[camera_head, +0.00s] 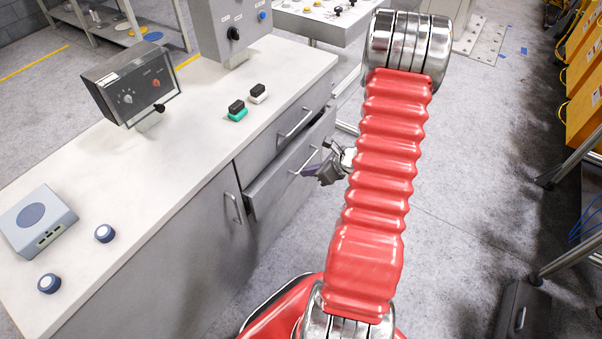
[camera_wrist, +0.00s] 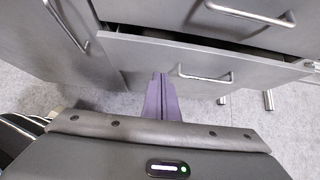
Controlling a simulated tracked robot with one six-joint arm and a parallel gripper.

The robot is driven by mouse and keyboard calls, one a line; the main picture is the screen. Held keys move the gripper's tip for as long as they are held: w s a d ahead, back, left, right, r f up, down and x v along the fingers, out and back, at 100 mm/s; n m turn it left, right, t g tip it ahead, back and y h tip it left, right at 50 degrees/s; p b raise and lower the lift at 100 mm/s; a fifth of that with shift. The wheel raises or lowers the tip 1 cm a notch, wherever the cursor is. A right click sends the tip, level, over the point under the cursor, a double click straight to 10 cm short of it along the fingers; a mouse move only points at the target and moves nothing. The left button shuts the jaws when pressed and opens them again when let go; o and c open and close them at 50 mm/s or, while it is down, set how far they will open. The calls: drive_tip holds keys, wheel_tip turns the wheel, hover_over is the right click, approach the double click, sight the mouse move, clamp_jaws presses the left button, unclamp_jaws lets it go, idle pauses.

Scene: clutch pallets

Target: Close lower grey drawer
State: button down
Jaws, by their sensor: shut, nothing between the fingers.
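The lower grey drawer (camera_head: 272,188) stands partly open from the cabinet under the white counter. In the wrist view its front (camera_wrist: 245,68) fills the middle, with the dark gap of its inside above the front's top edge. Its bar handle (camera_wrist: 205,77) is right of my fingers. My gripper (camera_wrist: 160,80) has purple fingers pressed together with nothing between them. The fingertips overlap the drawer front, left of the handle; I cannot tell whether they touch it. In the head view my gripper (camera_head: 309,171) is beside the drawer front, partly hidden by my red arm.
The upper drawer (camera_wrist: 225,22) above looks shut. A cabinet door (camera_head: 205,215) with a vertical handle is on the left. The white counter (camera_head: 160,185) carries a control box (camera_head: 130,82), a grey-blue device (camera_head: 36,222) and small switches.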

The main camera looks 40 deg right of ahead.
drive_tip(key=shift+v, duration=1.25)
drive_tip(key=c, duration=2.5)
unclamp_jaws()
drive_tip(key=shift+o, duration=0.7)
drive_tip(key=shift+w+a, duration=0.1)
drive_tip(key=shift+o, duration=1.2)
drive_tip(key=w+a+r+n+g+y, duration=0.1)
drive_tip(key=w+a+r+n, duration=0.2)
drive_tip(key=a+r+n, duration=0.4)
wheel_tip(320, 180, up, 2)
drive_tip(key=shift+a+r+y, duration=0.1)
drive_tip(key=shift+a+y, duration=0.3)
drive_tip(key=shift+a, duration=0.7)
drive_tip(key=s+a+r+n+g, duration=0.2)
drive_tip(key=a+r+n, duration=0.7)
drive_tip(key=a, duration=0.3)
drive_tip(key=s+a+r+n+h, duration=0.4)
drive_tip(key=s+a+r+n, duration=0.6)
drive_tip(key=n, duration=0.7)
drive_tip(key=s+r, duration=0.3)
drive_tip(key=shift+s+r, duration=0.15)
drive_tip(key=shift+s, duration=0.05)
